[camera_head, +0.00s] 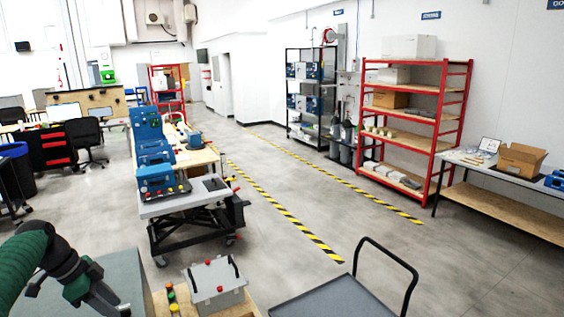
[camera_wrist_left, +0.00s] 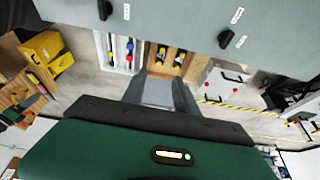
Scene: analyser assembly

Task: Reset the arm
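My left arm, green and black, comes in from the lower left in the head view. Its gripper (camera_head: 108,303) is low, in front of a large grey-green surface (camera_head: 125,265). In the left wrist view the two dark fingers of this gripper (camera_wrist_left: 160,92) stand apart with nothing between them. A grey-green panel with black knobs (camera_wrist_left: 205,18) fills the top of that view. My right arm and gripper show in neither view.
A light grey box (camera_head: 217,278) with red buttons and black handles stands right of my left gripper. A cart with a black handle (camera_head: 345,297) is at lower right. A workbench (camera_head: 185,204) with blue devices stands ahead. Grey floor (camera_head: 290,190) lies open to its right.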

